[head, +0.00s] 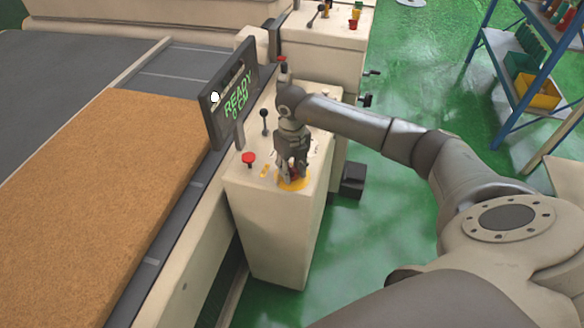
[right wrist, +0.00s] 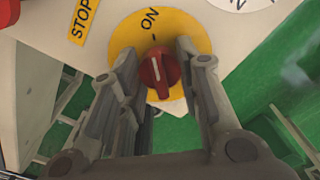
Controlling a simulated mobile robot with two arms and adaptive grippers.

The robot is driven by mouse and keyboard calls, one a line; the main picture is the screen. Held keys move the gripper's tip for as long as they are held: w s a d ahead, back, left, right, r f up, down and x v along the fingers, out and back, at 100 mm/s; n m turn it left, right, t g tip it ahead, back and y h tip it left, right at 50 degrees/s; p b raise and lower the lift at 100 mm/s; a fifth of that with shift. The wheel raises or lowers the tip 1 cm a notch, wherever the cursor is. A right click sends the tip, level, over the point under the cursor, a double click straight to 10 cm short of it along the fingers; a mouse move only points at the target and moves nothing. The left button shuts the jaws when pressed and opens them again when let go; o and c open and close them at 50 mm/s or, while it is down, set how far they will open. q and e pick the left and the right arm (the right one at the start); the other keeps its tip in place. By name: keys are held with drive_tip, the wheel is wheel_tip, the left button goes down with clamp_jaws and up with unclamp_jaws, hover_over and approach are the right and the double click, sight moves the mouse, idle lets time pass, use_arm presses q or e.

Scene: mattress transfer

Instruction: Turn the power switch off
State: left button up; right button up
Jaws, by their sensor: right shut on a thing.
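The power switch is a red rotary knob (right wrist: 158,72) on a round yellow plate (right wrist: 190,32) marked ON. The white line on the knob points roughly toward the ON mark. In the head view, the yellow plate (head: 292,185) shows on top of the cream control box (head: 272,215), at its near end. My right gripper (head: 292,172) points down over it and hides most of the knob there. In the right wrist view my right gripper (right wrist: 160,85) has one finger on each side of the knob, shut on it. My left gripper is in neither view.
A red mushroom button (head: 249,158), beside a STOP label (right wrist: 83,20), and a black lever (head: 264,120) share the box top. A READY display (head: 232,95) stands behind. A brown mattress slab (head: 95,190) lies left. Green floor and a blue rack (head: 505,75) are right.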

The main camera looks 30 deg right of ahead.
drive_tip(key=shift+f+n+b, duration=0.15)
drive_tip(key=shift+n+b, duration=0.65)
drive_tip(key=shift+b, duration=0.25)
drive_tip(key=n+b, duration=0.3)
drive_tip(key=shift+w, duration=0.1)
drive_tip(key=n+b, duration=0.3)
drive_tip(key=n, duration=0.1)
drive_tip(key=n+b, duration=0.3)
drive_tip(key=n, duration=0.1)
drive_tip(key=shift+n+b, duration=0.3)
drive_tip(key=shift+b, duration=0.1)
drive_tip(key=shift+r+n+b, duration=0.2)
drive_tip(key=shift+n+b, duration=1.05)
drive_tip(key=shift+n, duration=1.05)
drive_tip(key=o, duration=1.1)
drive_tip(key=shift+c, duration=0.2)
